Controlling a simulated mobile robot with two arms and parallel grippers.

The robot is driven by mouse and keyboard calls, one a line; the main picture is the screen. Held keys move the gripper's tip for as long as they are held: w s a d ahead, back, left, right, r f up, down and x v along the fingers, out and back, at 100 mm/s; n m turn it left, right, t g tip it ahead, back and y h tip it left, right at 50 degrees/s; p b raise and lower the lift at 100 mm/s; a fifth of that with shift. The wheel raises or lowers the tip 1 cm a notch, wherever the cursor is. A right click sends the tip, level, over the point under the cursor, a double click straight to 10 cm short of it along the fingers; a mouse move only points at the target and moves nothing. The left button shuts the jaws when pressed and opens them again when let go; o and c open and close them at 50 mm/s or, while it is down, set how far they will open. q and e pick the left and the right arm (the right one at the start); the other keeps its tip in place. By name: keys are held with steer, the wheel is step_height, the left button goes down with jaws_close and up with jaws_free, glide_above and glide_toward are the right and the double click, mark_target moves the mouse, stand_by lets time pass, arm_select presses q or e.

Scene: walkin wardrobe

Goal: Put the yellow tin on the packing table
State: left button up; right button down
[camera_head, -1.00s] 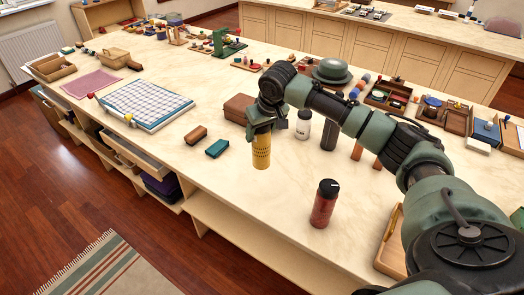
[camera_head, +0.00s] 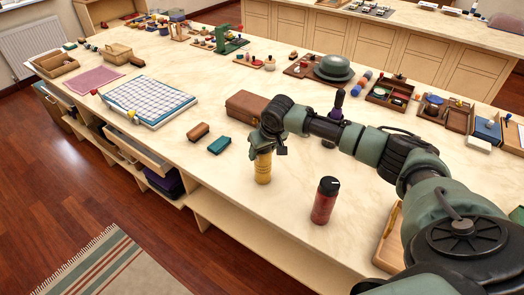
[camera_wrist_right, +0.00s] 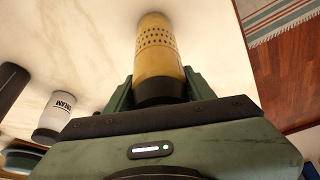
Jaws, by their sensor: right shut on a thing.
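The yellow tin (camera_head: 263,169) is a tall cylinder with rows of dark marks, upright in the head view. It also shows in the right wrist view (camera_wrist_right: 158,52), between the fingers. My right gripper (camera_head: 263,150) is shut on its upper part from above. The tin is over the front-middle of the long cream-topped table (camera_head: 215,203), its lower end at or very close to the top; I cannot tell whether it touches. My left gripper is not in view.
A red bottle with a black cap (camera_head: 325,200) stands to the right of the tin. A teal block (camera_head: 219,145) and a brown block (camera_head: 198,131) lie to its left. A brown box (camera_head: 246,106) is behind. A white "CREAM" jar (camera_wrist_right: 55,117) shows in the wrist view.

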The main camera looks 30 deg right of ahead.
steer(key=c, duration=0.6)
jaws_free()
steer(key=shift+o, duration=0.2)
steer(key=b+v, duration=0.1)
steer(key=v, duration=1.1)
steer(key=shift+r, duration=0.1)
